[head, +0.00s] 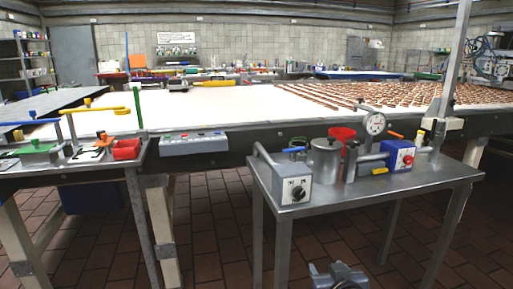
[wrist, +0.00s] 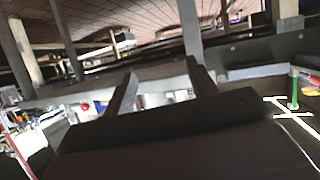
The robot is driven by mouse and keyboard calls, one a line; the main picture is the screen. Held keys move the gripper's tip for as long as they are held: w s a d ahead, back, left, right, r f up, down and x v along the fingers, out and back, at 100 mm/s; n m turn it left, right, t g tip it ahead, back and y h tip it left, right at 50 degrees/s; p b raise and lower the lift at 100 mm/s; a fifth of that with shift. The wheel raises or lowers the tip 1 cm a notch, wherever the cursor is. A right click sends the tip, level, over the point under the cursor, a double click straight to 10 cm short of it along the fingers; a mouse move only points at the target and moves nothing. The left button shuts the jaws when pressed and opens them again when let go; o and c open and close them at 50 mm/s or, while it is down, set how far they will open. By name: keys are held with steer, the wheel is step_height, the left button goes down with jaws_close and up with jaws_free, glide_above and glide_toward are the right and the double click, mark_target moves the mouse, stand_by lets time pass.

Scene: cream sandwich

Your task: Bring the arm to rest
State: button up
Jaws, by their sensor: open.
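My gripper (wrist: 161,72) shows in the wrist view with its two dark fingers spread apart and nothing between them. The wrist picture is tilted and appears upside down, with the tiled floor at the top. In the head view, a grey metal part at the bottom edge (head: 338,277) looks like part of my arm, in front of the small metal table (head: 440,178). The rest of the arm is out of the head view.
A long white worktop (head: 230,103) lies behind. A side bench (head: 60,166) stands left. Tiled floor (head: 215,225) shows between.

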steer(key=s+a+f+g+b, duration=0.1)
steer(key=s+f+g+b, duration=0.3)
steer(key=s+f, duration=0.6)
steer(key=s+a+f+g+b, duration=0.2)
steer(key=s+f+g+b, duration=0.2)
steer(key=s+f, duration=0.6)
steer(key=shift+s+a+f+g, duration=0.25)
steer(key=shift+s+f+g, duration=0.15)
steer(key=shift+g, duration=0.6)
steer(key=shift+r, duration=0.1)
